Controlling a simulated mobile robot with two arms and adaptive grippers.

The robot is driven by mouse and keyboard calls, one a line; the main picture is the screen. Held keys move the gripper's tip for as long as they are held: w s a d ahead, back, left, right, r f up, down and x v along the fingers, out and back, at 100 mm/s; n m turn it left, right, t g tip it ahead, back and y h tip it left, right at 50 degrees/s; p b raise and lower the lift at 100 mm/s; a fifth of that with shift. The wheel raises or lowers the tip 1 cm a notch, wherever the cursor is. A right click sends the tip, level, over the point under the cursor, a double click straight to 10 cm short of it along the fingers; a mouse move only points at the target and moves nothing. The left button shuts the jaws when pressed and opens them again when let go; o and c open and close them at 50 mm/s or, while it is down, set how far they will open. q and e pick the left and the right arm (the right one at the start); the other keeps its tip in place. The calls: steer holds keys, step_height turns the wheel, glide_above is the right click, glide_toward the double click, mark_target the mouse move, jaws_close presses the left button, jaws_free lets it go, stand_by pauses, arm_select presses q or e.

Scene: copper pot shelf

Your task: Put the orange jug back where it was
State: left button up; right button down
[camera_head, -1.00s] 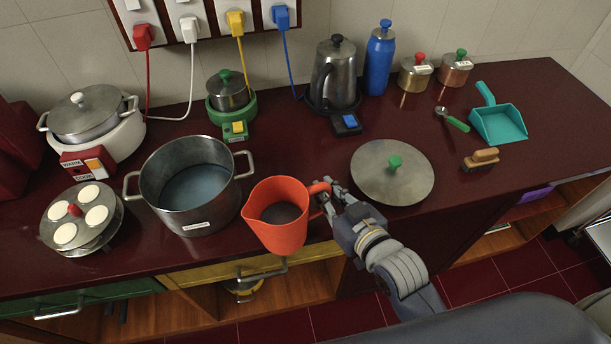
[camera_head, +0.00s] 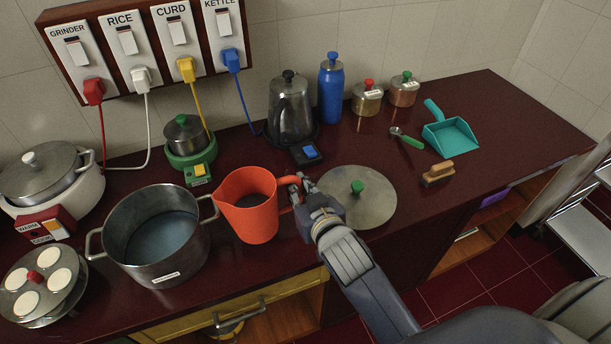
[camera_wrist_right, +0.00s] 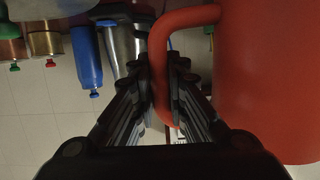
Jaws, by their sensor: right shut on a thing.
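The orange jug (camera_head: 251,208) is upright at the counter's front half, between the large steel pot (camera_head: 156,237) and the flat round lid (camera_head: 352,199). Dark contents show inside it. I cannot tell whether its base touches the counter. My right gripper (camera_head: 298,190) is shut on the jug's handle, on its right side. In the right wrist view the jug's handle (camera_wrist_right: 160,70) runs between the fingers, and the jug's body (camera_wrist_right: 270,80) fills the right side. My left gripper is not in view.
A kettle (camera_head: 289,110), a blue bottle (camera_head: 331,88) and a small green-based grinder (camera_head: 187,140) stand behind the jug. A cooker (camera_head: 52,185) and a stacked plate stand (camera_head: 45,285) are at left. A brush (camera_head: 438,173) and teal dustpan (camera_head: 450,138) lie at right.

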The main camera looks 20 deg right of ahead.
steer(key=w+d+f, duration=0.1)
steer(key=w, duration=0.1)
steer(key=w+d+f+p, duration=0.1)
steer(key=w+d, duration=0.1)
steer(key=w+d+f+p, duration=0.1)
steer(key=w+d+f, duration=0.1)
stand_by(0.3)
steer(key=c, duration=1.8)
jaws_free()
steer(key=shift+f, duration=0.15)
steer(key=shift+o, duration=1.1)
steer(key=shift+s, duration=0.1)
steer(key=b+v, duration=0.1)
steer(key=v, duration=1.1)
steer(key=shift+b, duration=0.3)
